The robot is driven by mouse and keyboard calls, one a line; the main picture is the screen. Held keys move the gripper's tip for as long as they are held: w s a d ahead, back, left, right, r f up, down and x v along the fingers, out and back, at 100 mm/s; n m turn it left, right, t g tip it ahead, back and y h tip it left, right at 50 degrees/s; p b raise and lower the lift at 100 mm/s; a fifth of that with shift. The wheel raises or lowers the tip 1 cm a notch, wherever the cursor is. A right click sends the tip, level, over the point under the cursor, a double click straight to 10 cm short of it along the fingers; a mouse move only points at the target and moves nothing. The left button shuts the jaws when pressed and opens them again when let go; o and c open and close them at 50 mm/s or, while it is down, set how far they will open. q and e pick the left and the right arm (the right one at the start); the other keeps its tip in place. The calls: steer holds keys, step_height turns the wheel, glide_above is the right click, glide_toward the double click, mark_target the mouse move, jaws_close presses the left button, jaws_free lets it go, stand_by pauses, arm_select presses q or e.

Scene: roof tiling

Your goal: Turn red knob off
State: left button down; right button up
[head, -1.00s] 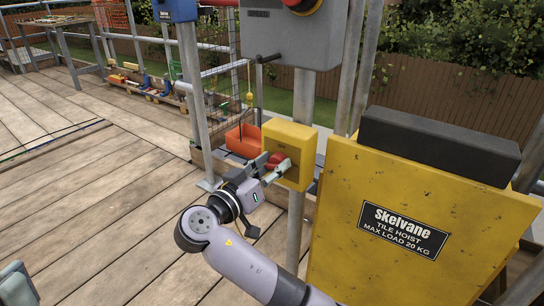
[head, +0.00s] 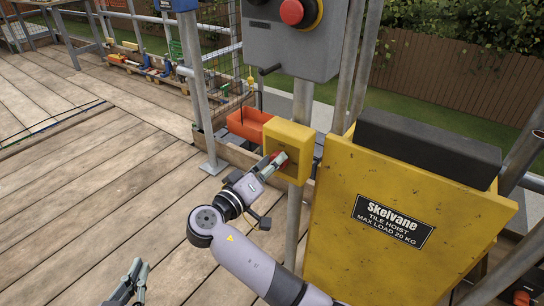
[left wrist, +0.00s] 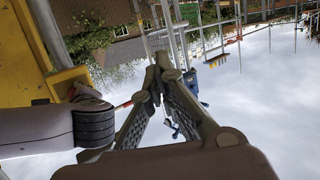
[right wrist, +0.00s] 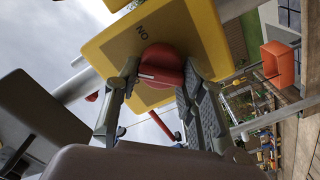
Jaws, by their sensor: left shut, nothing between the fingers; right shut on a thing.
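The red knob (right wrist: 165,62) sits on the face of a yellow box (head: 288,137) on a grey post. My right gripper (head: 279,160) is at that face, and its fingers (right wrist: 155,80) are shut around the knob's sides in the right wrist view. A pale line runs across the knob. My left gripper (head: 137,272) is low at the left of the head view, away from the box. In the left wrist view its fingertips (left wrist: 160,62) meet with nothing between them.
A yellow hoist panel (head: 400,190) with a black pad (head: 425,147) stands right of the box. A grey control box (head: 290,45) with a red button (head: 291,11) is above. An orange bin (head: 250,124) lies behind. The plank deck (head: 90,200) at left is largely clear.

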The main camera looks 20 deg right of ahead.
arm_select(q)
steer(key=s+a+f+g+y+p, duration=0.2)
steer(key=s+a+f+g+p, duration=0.1)
steer(key=s+f+g, duration=0.4)
steer(key=s+a+f+g+y+p, duration=0.1)
steer(key=s+a+f+g+p, duration=0.25)
steer(key=s, duration=0.55)
step_height(320, 180, down, 12)
steer(key=w+d+g+p, duration=0.1)
steer(key=p, duration=0.1)
steer(key=shift+w+n+p, duration=0.2)
steer(key=shift+n+p, duration=0.1)
steer(key=shift+p, duration=0.1)
arm_select(e)
steer(key=shift+w+f+n, duration=0.1)
steer(key=shift+n, duration=4.3)
arm_select(q)
steer(key=shift+f+g, duration=0.1)
steer(key=shift+g, duration=0.15)
arm_select(e)
steer(key=o, duration=1.1)
